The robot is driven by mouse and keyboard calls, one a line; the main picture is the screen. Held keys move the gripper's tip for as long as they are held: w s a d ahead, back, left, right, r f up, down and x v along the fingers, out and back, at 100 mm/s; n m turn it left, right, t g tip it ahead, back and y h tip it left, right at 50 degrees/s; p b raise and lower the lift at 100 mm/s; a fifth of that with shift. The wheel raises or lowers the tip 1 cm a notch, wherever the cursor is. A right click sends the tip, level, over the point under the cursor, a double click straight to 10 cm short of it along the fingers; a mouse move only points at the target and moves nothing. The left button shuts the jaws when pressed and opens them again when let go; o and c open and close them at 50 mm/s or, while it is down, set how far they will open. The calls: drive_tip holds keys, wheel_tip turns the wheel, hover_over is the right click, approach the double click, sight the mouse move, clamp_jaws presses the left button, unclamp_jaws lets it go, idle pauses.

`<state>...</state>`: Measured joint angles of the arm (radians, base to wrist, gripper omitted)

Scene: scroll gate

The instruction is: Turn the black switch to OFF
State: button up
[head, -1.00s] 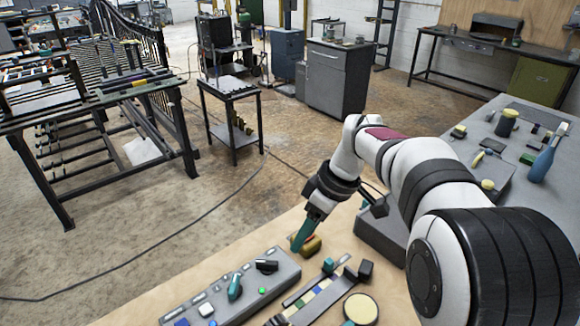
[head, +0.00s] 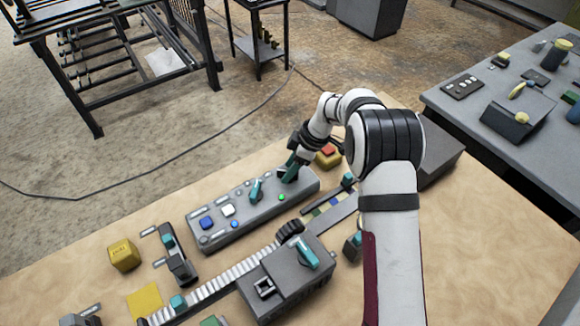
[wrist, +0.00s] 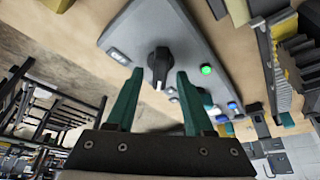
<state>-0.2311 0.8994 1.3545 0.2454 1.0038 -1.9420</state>
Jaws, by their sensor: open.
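The black switch (wrist: 159,66) is a rotary knob on the grey control panel (wrist: 190,30). In the wrist view it stands between and just beyond the two teal fingertips of my gripper (wrist: 153,80), which is open with a gap on both sides of the knob. In the head view my gripper (head: 290,168) is over the right end of the panel (head: 215,237), and it hides most of the black switch. A small label (wrist: 118,56) sits beside the knob, but its text is too small to read.
A green lit button (wrist: 207,69) is close to the switch. A teal knob (head: 256,190), a white button (head: 228,210) and a blue button (head: 207,223) are further left on the panel. A yellow box with a red button (head: 328,156) stands behind the panel's right end.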

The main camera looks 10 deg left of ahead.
drive_tip(key=shift+c, duration=0.3)
clamp_jaws()
idle(0.3)
drive_tip(key=m, duration=0.2)
drive_tip(key=m+t, duration=0.1)
drive_tip(key=m, duration=0.1)
drive_tip(key=shift+s+t, duration=0.15)
drive_tip(key=shift+t, duration=0.15)
drive_tip(key=m+t+h, duration=0.1)
drive_tip(key=m, duration=0.3)
drive_tip(key=shift+s+a+m, duration=0.1)
drive_tip(key=shift+m, duration=0.2)
drive_tip(key=m+t+h, duration=0.1)
drive_tip(key=m, duration=0.4)
drive_tip(key=shift+a+t+h, duration=0.15)
drive_tip(key=shift+t+h, duration=0.25)
drive_tip(key=shift+s+f+m+h, duration=0.1)
drive_tip(key=shift+m+h, duration=0.7)
drive_tip(key=shift+m, duration=1.3)
